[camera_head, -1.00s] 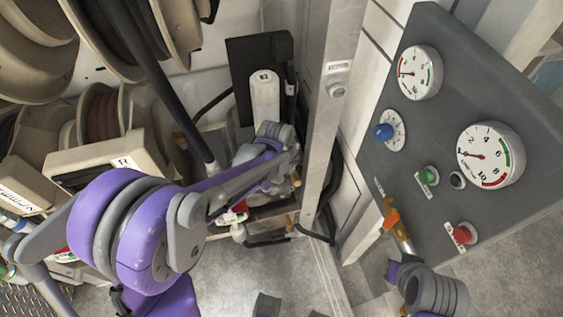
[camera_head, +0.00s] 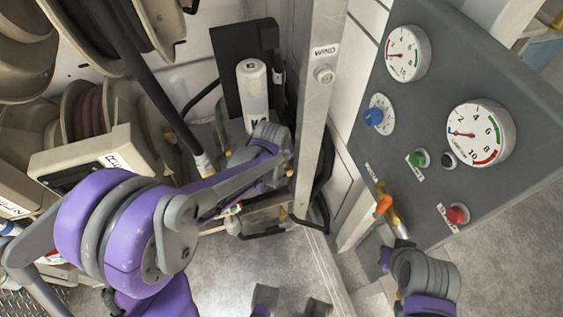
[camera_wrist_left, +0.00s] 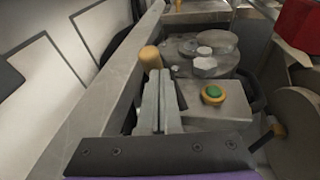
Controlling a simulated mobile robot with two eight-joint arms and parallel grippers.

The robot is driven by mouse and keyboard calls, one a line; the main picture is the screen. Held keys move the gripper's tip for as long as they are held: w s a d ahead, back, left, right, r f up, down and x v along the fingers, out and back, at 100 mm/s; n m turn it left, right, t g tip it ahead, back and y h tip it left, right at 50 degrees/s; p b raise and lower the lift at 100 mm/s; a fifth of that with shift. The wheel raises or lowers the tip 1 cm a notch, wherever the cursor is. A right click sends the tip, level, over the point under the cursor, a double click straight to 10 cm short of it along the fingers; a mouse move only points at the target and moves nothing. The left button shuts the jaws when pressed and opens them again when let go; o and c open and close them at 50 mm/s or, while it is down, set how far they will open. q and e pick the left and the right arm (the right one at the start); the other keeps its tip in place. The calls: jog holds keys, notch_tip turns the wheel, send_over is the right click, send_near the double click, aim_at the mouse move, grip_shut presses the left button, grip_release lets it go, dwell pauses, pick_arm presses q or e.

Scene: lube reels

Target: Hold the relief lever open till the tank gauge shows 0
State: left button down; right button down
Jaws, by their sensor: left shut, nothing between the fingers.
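A grey control panel (camera_head: 440,70) on the right bears two round gauges, the upper gauge (camera_head: 408,53) and the lower gauge (camera_head: 480,134). The lower gauge's needle points left, near the low end. An orange-handled lever (camera_head: 384,205) with brass fittings sits at the panel's lower left edge; I cannot tell whether it is the relief lever. My left gripper (camera_wrist_left: 158,82) is shut and empty, beside a brass knob (camera_wrist_left: 150,58) and a green button in a yellow ring (camera_wrist_left: 213,93).
A white cylinder (camera_head: 253,88) stands behind my left wrist. An upright metal post (camera_head: 318,110) separates that bay from the panel. Hose reels (camera_head: 95,115) fill the left. The panel also carries a blue knob (camera_head: 374,116), a green button (camera_head: 419,159) and a red button (camera_head: 457,214).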

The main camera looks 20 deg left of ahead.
pick_arm(q)
jog(key=shift+s+d+f, duration=0.1)
jog(key=shift+f, duration=0.1)
jog(key=shift+s+d+f+t+y+b, duration=0.3)
jog(key=shift+f+t+y+b, duration=0.35)
jog(key=shift+b, duration=0.3)
jog(key=f+t+b, duration=0.1)
jog(key=f+y+b, duration=0.1)
jog(key=s+t+b, duration=0.1)
jog(key=b, duration=0.1)
jog(key=shift+s+d+f+m+t, duration=0.1)
jog(key=shift+d+f+m+t, duration=0.2)
jog(key=shift+f+t, duration=0.1)
jog(key=shift+r, duration=0.1)
dwell(0.7)
jog(key=shift+r+p, duration=0.6)
jog(key=shift+r, duration=0.1)
